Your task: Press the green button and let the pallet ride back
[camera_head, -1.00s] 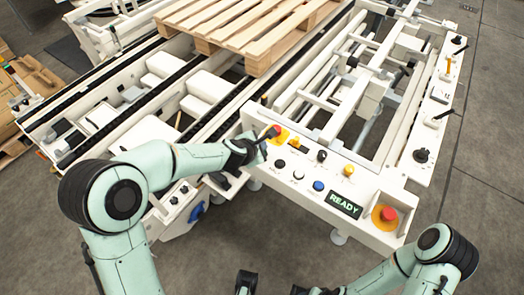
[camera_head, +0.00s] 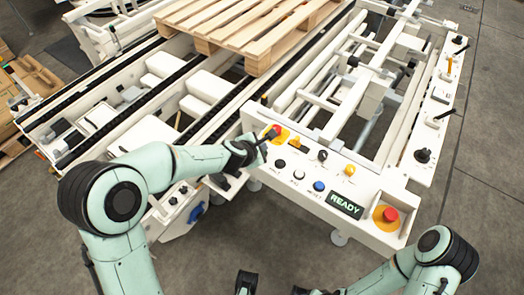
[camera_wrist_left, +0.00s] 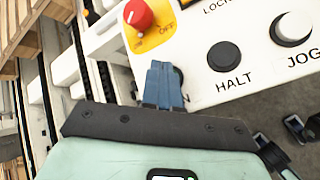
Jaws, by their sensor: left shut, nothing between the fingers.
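The white control panel (camera_head: 365,190) carries a row of buttons and a lit READY display (camera_head: 345,205). No green button shows in either view. My left gripper (camera_head: 263,144) is shut and empty at the panel's left end, beside the red knob (camera_head: 273,131). In the left wrist view its blue fingertips (camera_wrist_left: 162,68) sit together over the panel, between the red knob and the black HALT button (camera_wrist_left: 224,56). They partly hide a dark round control and its label; I cannot tell if they touch it. A wooden pallet (camera_head: 245,30) lies on the conveyor at the top.
The panel also has a white button (camera_head: 298,175), a blue button (camera_head: 319,186) and a red emergency stop (camera_head: 389,214) on yellow. My right arm (camera_head: 425,262) is low at the right; its gripper is unclear at the bottom edge. Grey floor is free at the right.

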